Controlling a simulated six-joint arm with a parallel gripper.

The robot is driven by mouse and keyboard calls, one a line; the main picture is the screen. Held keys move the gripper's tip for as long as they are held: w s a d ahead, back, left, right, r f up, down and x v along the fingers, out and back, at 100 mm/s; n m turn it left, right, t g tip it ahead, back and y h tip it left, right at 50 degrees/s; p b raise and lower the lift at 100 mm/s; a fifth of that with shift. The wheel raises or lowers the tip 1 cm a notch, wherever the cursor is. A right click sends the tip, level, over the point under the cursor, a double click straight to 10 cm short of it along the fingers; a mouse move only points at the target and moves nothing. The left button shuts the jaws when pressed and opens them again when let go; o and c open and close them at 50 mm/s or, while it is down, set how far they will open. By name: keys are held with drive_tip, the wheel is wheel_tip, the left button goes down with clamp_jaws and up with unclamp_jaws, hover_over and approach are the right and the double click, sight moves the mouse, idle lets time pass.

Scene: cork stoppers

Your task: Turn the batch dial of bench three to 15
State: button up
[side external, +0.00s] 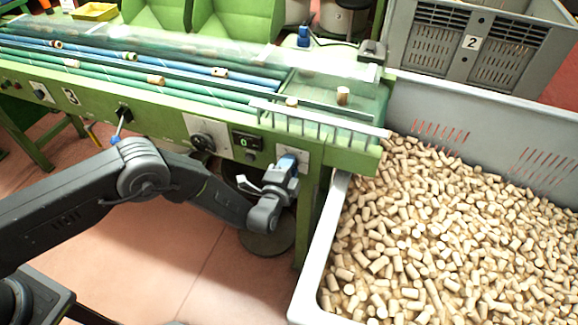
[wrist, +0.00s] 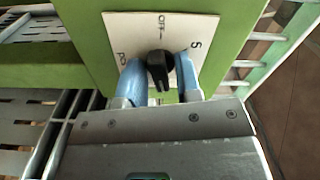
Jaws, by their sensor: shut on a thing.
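The green bench marked 3 (side external: 71,97) runs along the back in the side view. At its right end, a white dial plate (side external: 303,158) is partly hidden behind my gripper (side external: 287,163). In the wrist view, the plate (wrist: 120,28) carries "OFF" and other marks, some hard to read. A black knob (wrist: 160,70) is at its middle. My blue-tipped gripper (wrist: 161,78) is shut on the knob, one finger on each side. I cannot tell which mark the knob points to.
Left of my gripper are a small black display (side external: 247,142) and another black knob (side external: 203,143). A large grey crate of corks (side external: 333,215) stands at the right, close to the bench end. Crate 2 (side external: 445,72) is behind it. Corks lie along the bench's rails.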

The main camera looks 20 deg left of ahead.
drive_tip(key=shift+f+m, duration=0.1)
drive_tip(key=shift+m, duration=1.1)
drive_tip(key=o, duration=0.6)
drive_tip(key=shift+s, duration=0.1)
drive_tip(key=s, duration=1.3)
drive_tip(key=shift+s, duration=0.35)
